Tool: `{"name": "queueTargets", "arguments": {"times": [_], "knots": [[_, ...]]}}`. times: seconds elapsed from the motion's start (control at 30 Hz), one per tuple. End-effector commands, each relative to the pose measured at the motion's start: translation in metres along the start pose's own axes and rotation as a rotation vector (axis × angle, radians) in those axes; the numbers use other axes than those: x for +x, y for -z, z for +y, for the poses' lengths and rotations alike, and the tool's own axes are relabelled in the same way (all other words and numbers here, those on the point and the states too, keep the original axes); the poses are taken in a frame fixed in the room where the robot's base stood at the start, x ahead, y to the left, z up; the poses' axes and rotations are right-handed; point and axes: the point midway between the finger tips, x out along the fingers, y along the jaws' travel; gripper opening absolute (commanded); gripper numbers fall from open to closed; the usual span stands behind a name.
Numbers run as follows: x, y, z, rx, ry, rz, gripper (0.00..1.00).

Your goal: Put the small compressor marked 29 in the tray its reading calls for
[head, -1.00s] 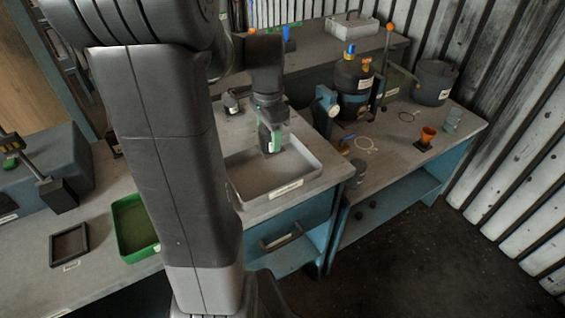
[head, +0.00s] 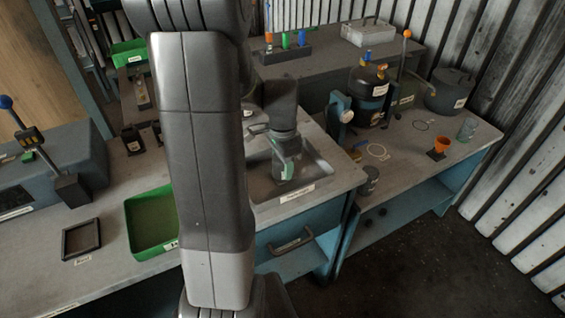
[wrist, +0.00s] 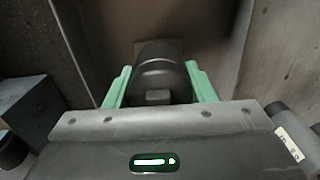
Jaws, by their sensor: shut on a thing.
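My gripper (head: 285,160) is over the grey labelled tray (head: 297,194) to the right of my arm in the head view. In the wrist view its green fingers (wrist: 160,92) are shut on a dark, rounded body, the small compressor (wrist: 160,70). Its marking 29 and its reading cannot be made out. I cannot tell whether its underside touches the tray floor. A green tray (head: 134,243) stands on the bench left of my arm, partly hidden by it.
A small dark square frame (head: 81,258) lies left of the green tray. Another green tray (head: 131,60) is at the back left.

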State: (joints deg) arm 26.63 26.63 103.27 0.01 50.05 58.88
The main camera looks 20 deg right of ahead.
Motion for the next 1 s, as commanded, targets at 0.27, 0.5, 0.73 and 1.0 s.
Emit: {"name": "queueTargets", "arguments": {"times": [0.27,0.5,0.73,1.0], "knots": [[0.002,0.0,0.0,0.0,-0.001,0.0,0.71],[-0.002,0.0,0.0,0.0,0.0,0.0,0.71],[-0.037,0.0,-0.001,0.0,0.005,0.003,0.71],[-0.094,0.0,-0.001,0.0,0.004,0.002,0.71]]}}
